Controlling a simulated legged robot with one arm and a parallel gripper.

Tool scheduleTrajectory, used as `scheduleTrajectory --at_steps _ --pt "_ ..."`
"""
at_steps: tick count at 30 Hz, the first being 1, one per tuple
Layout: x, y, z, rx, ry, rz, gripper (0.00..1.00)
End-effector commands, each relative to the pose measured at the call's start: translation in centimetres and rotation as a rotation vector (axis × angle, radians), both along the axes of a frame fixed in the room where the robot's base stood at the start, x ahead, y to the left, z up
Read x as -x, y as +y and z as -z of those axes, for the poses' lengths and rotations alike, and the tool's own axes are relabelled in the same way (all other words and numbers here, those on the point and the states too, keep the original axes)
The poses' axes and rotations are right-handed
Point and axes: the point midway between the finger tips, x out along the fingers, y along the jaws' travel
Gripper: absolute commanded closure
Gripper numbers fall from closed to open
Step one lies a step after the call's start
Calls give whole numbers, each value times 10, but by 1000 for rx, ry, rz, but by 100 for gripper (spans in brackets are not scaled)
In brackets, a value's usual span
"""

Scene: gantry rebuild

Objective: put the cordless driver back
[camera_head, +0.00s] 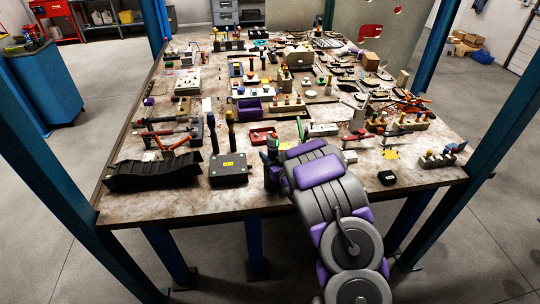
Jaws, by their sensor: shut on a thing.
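My arm reaches in from the bottom right over the front edge of the workbench. My gripper (274,170) is low over the bench's front middle, just right of a dark box. It is shut on a small dark, teal-tinted tool (272,147) that stands up from the jaws. This looks like the cordless driver, but it is too small to tell for sure. The jaws and the tool's lower part are mostly hidden. I cannot tell whether the tool touches the bench.
The dark box (229,171) with upright handles and a black ribbed tray (152,176) lie left of the gripper. A red tray (262,135) is behind it. A small black block (387,177) sits right. The workbench (118,206) is crowded; blue gantry posts flank it.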

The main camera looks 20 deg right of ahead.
Motion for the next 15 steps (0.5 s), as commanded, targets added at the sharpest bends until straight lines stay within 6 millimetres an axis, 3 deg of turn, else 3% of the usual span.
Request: scheduleTrajectory --at_steps 10,11,15 --pt "0 0 1 1 -2 1 100" --pt "0 0 1 1 -2 1 54" --pt "0 0 1 0 -1 1 41"
